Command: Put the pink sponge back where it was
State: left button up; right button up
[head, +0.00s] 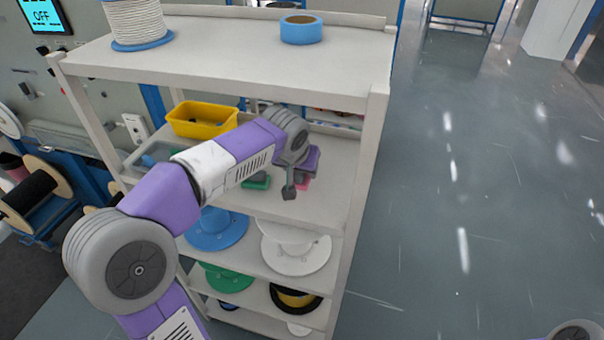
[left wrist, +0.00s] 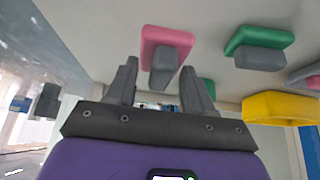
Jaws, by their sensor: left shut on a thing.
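The pink sponge (left wrist: 168,39) has a pink base and a grey block on it (left wrist: 163,67). In the left wrist view, its grey part is between the fingers of my left gripper (left wrist: 158,72). In the head view, a little pink (head: 303,184) shows beside my left gripper (head: 289,188), over the right part of the middle shelf. The gripper hides most of the sponge. I cannot tell whether it touches the shelf. My right gripper is not in view.
A green sponge (head: 257,182) with a grey block lies left of the gripper, and a yellow bin (head: 202,120) stands farther back left. The top shelf (head: 225,50) overhangs this level. The right post (head: 362,165) is close. White shelf surface is bare in front.

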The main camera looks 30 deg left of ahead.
aim_at(302, 176)
pick_arm(q)
jog(key=shift+w+a+f, duration=0.1)
jog(key=shift+w+f, duration=0.1)
jog(key=shift+w, duration=0.25)
notch_tip(302, 176, down, 3)
jog(key=shift+f+b, duration=0.1)
jog(key=shift+b, duration=0.2)
jog(key=o, duration=0.9)
jog(key=shift+o, duration=0.2)
jog(key=p+v, duration=0.1)
jog(key=v, duration=1.1)
jog(key=shift+s, duration=0.1)
